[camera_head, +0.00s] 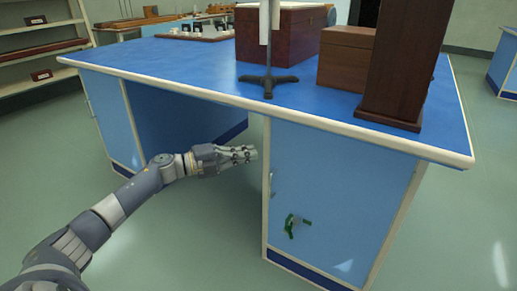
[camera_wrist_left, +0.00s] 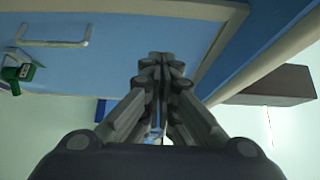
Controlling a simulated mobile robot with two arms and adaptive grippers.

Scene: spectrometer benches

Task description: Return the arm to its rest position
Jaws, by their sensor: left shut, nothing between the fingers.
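My left arm comes in from the lower left in the head view. Its gripper (camera_head: 250,153) is shut and empty, in front of the bench's knee space and below the blue benchtop (camera_head: 200,75). My right gripper is not in view.
A green object (camera_head: 295,225) is on the cabinet door; it also shows in the left wrist view (camera_wrist_left: 20,72), near a pale handle (camera_wrist_left: 55,43). A stand (camera_head: 268,80), wooden boxes (camera_head: 345,58) and a tall wooden case (camera_head: 405,60) stand on the benchtop. The floor at left is clear.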

